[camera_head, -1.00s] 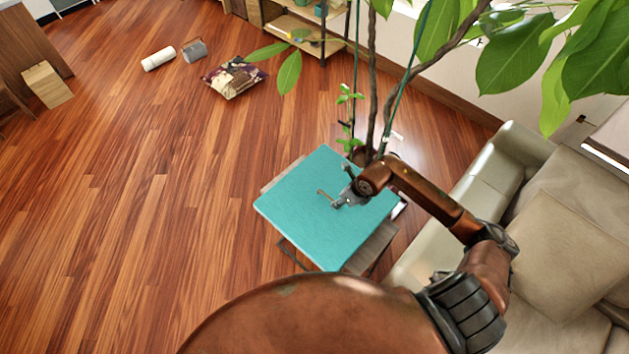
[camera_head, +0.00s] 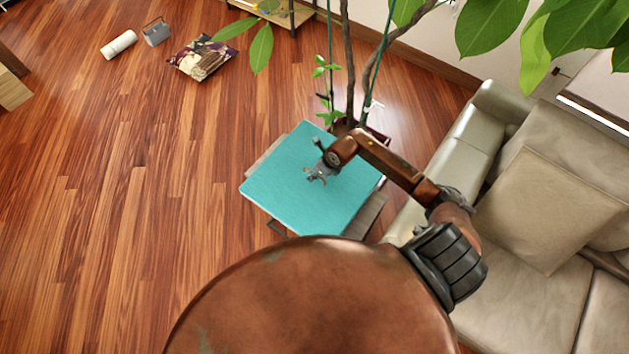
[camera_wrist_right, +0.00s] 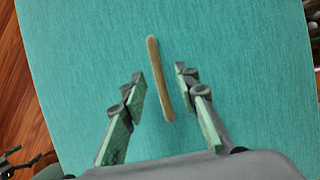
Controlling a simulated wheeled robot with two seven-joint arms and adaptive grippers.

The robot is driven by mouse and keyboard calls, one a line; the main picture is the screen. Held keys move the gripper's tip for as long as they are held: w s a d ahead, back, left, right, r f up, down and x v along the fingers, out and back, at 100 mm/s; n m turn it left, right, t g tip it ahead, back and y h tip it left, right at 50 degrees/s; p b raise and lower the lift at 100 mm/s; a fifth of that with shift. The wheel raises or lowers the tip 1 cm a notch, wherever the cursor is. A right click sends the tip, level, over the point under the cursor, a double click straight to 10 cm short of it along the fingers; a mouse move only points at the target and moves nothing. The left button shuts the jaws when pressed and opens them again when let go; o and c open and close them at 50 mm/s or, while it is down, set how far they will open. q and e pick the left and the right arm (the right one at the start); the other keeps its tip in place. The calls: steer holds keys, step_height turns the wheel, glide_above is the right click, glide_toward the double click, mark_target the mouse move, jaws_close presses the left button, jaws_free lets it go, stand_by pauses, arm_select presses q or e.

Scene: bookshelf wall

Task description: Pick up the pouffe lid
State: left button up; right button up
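The pouffe lid (camera_head: 290,196) is a flat teal square on top of the pouffe, in the middle of the head view. It also fills most of the right wrist view (camera_wrist_right: 240,70). A thin tan handle bar (camera_wrist_right: 158,85) shows on the lid. My right gripper (camera_head: 316,175) is over the lid in the head view. In the wrist view, the right gripper (camera_wrist_right: 160,72) is open, its fingers on either side of the handle with gaps. I cannot tell its exact height over the handle.
A beige sofa (camera_head: 470,150) stands to the right of the pouffe. A tall plant (camera_head: 351,70) rises behind it, its leaves hanging upper right. A patterned cushion (camera_head: 203,57), white roll (camera_head: 118,44) and grey container (camera_head: 156,32) lie far left. The wooden floor at left is clear.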

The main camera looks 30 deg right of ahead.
jaws_close()
stand_by(0.3)
steer(key=shift+w+r, duration=0.1)
stand_by(0.4)
